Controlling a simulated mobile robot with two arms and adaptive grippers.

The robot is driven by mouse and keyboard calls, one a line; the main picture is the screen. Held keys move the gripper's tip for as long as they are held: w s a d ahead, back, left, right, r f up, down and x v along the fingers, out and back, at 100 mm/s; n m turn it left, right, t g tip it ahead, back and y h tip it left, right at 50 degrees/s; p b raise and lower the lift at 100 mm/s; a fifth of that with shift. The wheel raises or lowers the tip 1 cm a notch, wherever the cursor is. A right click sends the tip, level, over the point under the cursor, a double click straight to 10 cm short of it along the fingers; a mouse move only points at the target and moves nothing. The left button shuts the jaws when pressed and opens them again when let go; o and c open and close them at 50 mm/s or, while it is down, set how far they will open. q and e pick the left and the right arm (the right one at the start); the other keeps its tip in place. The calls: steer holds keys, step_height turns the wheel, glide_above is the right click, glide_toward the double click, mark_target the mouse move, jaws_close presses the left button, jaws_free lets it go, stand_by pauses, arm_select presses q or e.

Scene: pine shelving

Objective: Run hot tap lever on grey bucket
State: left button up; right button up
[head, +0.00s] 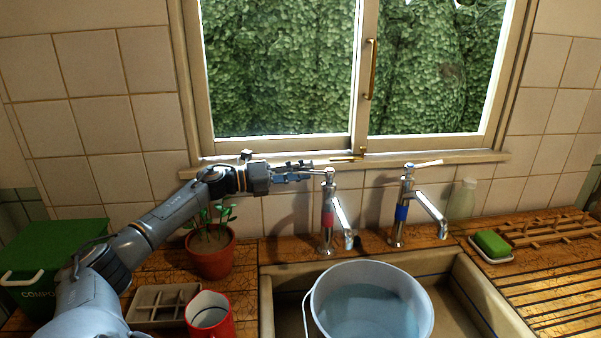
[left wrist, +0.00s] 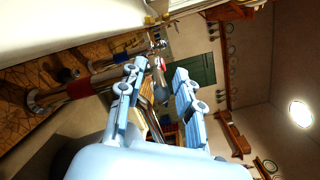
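The hot tap (head: 327,217) with a red band stands behind the sink; it also shows in the left wrist view (left wrist: 82,89). Its lever (head: 320,171) is at the top, on the side toward my left gripper (head: 303,173). The gripper is level with the lever; contact cannot be told. In the left wrist view the two fingers (left wrist: 158,98) are apart. The grey bucket (head: 428,313) stands in the sink, its spout side under the taps, with bluish water inside. My right gripper is not in view.
A blue-banded tap (head: 401,213) stands to the right. The window sill (head: 455,158) runs just behind the gripper. A potted plant (head: 211,256), a red mug (head: 209,316) and a green compost bin (head: 50,255) are near my left arm. Green soap (head: 492,244) lies right of the sink.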

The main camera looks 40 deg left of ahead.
arm_select(q)
steer(key=v, duration=1.2)
stand_by(0.4)
stand_by(0.6)
